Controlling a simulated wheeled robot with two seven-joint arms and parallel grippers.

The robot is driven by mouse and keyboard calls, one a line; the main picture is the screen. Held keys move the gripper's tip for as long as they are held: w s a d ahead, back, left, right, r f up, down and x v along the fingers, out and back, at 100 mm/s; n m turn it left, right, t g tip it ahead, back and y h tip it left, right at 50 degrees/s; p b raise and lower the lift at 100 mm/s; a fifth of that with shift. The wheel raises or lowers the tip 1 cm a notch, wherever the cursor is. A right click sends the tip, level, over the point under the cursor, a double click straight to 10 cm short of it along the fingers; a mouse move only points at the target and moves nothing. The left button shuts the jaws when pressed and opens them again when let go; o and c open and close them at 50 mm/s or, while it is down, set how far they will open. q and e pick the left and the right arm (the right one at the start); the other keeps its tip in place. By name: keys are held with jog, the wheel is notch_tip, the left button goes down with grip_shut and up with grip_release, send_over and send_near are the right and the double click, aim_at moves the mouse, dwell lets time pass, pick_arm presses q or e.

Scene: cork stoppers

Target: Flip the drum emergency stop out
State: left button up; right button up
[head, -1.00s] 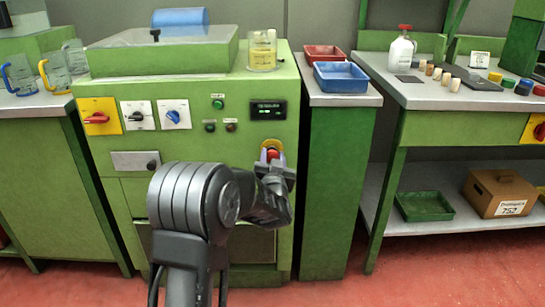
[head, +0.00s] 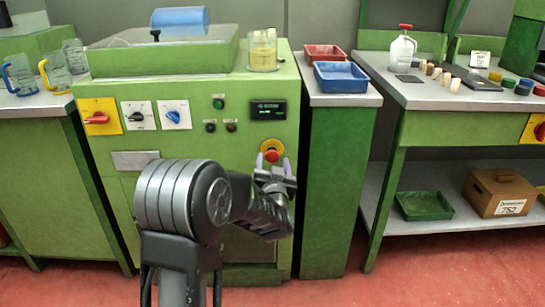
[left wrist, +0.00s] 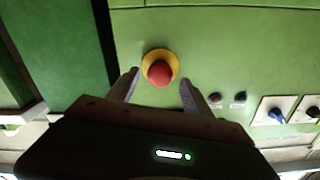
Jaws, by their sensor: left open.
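The emergency stop is a red mushroom button (head: 272,156) on a round yellow plate, on the front of the green drum machine (head: 255,185). In the left wrist view the red button (left wrist: 159,72) sits ahead of the fingertips, roughly centred between them. My left gripper (head: 271,165) is just below the button in the head view, its fingers apart. In the left wrist view my left gripper (left wrist: 158,84) is open and empty, and its fingers appear clear of the button. My right gripper is in neither view.
A yellow rotary switch (head: 98,116), two white-plated knobs and a small display (head: 268,110) share the panel. A glass jar (head: 263,50) stands on the machine top. Red and blue trays (head: 341,76) sit on the narrow cabinet to the right.

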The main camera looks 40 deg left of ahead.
pick_arm(q)
jog(key=v, duration=0.4)
jog(key=shift+s+d+p, duration=0.2)
jog(key=shift+p, duration=0.15)
